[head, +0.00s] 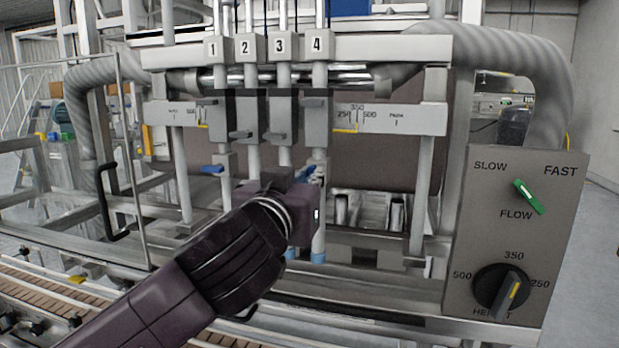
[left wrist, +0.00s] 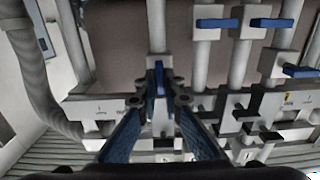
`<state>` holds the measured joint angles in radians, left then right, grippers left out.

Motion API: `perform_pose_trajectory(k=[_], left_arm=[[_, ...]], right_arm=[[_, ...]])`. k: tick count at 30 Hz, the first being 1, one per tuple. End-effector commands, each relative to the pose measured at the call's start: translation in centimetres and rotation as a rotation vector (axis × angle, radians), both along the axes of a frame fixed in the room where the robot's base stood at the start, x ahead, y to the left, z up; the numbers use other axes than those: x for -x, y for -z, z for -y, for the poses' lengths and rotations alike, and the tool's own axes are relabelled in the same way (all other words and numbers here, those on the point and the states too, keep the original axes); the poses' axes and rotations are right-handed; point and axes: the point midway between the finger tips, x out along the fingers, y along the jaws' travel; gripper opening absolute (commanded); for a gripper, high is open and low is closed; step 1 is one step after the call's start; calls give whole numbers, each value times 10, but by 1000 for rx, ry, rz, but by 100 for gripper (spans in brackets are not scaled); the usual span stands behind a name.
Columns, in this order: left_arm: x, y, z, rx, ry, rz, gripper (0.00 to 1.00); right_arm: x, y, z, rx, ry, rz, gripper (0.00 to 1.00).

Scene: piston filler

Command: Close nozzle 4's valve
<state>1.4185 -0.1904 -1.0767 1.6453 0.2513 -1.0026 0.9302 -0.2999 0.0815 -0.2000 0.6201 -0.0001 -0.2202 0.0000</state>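Nozzle 4 (head: 318,165) is the rightmost of the numbered nozzles in the head view. Its blue valve handle (head: 306,173) shows just above my left gripper (head: 299,190), which hides part of it. In the left wrist view the blue handle (left wrist: 159,78) lies lengthwise along its pipe, unlike the other handles there, which lie crosswise. My left gripper (left wrist: 159,98) has its two fingers apart, one on each side of this handle, with gaps visible. Whether a finger touches it I cannot tell. My right gripper is not in view.
Other blue handles (left wrist: 217,22) are close beside nozzle 4 in the left wrist view. Nozzle 1's handle (head: 212,169) shows in the head view. A control panel (head: 518,235) with flow and height knobs stands at right. A conveyor (head: 50,300) runs in front.

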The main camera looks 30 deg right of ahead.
Motion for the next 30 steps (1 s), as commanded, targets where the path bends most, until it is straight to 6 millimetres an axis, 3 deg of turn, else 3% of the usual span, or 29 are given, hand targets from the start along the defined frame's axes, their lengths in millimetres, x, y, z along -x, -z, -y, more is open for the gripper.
perform_pose_trajectory(k=[16,30], left_arm=[[0,0,0,-50,0,57,0],[1,0,1,-307,0,356,0]], right_arm=[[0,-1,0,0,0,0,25],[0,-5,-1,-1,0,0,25]])
